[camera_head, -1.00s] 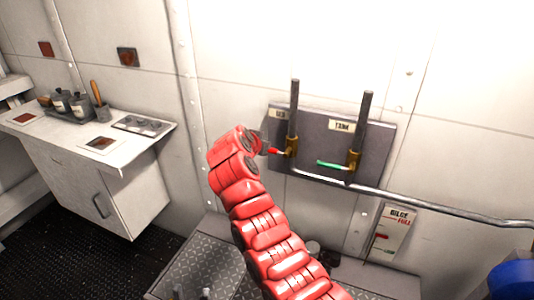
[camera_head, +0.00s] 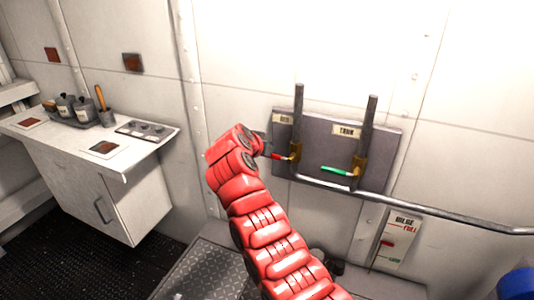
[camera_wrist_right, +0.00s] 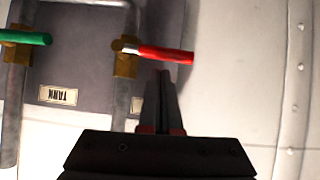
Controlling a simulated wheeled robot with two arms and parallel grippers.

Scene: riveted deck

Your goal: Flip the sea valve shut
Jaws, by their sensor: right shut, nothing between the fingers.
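The sea valve is the left of two brass valves on a grey wall panel (camera_head: 311,160); its label is too small to read surely. Its red lever (camera_head: 279,157) sticks out sideways to the left, across its upright pipe. In the right wrist view, which is upside down, the red lever (camera_wrist_right: 165,54) points right from its brass body (camera_wrist_right: 125,58). My right gripper (camera_head: 268,149) is at the lever's free end. In the wrist view its fingers (camera_wrist_right: 162,75) are shut and empty, just below the lever; contact is unclear. My left gripper is out of view.
A second valve with a green lever (camera_head: 336,171), labelled TANK, sits right of it. A pipe (camera_head: 430,210) runs right along the wall. A bilge gauge (camera_head: 398,240) hangs below. A white counter (camera_head: 75,135) with jars stands left. The dark floor (camera_head: 60,255) before it is clear.

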